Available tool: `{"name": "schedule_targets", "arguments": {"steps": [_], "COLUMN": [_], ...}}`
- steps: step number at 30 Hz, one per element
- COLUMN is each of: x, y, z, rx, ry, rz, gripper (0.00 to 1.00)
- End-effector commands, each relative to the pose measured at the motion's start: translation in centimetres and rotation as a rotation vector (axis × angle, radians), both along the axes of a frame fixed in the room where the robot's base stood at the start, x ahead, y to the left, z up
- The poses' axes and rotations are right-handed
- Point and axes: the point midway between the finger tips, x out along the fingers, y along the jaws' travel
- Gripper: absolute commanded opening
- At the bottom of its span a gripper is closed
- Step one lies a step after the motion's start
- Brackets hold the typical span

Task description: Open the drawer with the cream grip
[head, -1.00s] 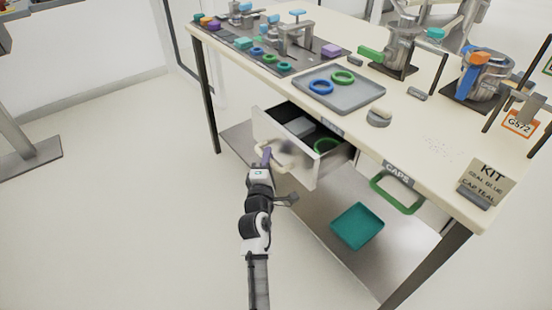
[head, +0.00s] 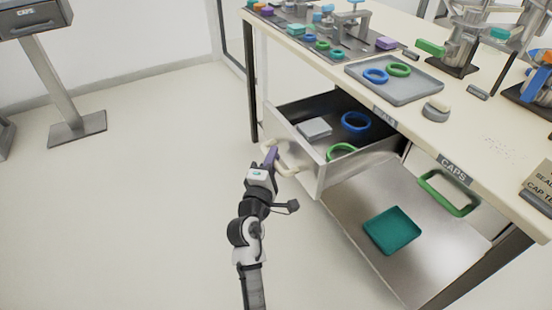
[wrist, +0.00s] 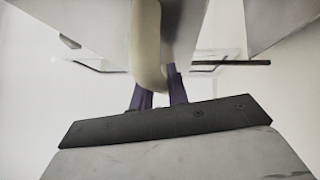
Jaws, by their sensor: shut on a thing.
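The drawer (head: 312,165) under the workbench is pulled well out, its front facing me. Its cream grip (head: 279,160) is on the front panel. My gripper (head: 271,157) is shut on the cream grip. In the wrist view the cream grip (wrist: 147,45) passes between the purple fingers of my gripper (wrist: 158,88). Inside the drawer are a blue ring (head: 355,122), a green ring (head: 341,152) and a grey block (head: 314,129).
A second, closed drawer with a green grip (head: 448,192) is at the right, labelled CAPS. A teal tray (head: 392,231) lies on the lower shelf. A grey tray (head: 432,90) with two rings is on the bench top.

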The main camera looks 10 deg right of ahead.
Motion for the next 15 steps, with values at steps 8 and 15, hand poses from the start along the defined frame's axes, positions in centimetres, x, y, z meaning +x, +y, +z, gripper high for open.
{"name": "schedule_targets", "arguments": {"steps": [8, 15], "x": [0.06, 0.04], "y": [0.12, 0.03], "z": [0.05, 0.04], "rx": [0.000, 0.000], "ry": [-0.002, -0.001], "rz": [0.003, 0.002], "gripper": [0.28, 0.38]}}
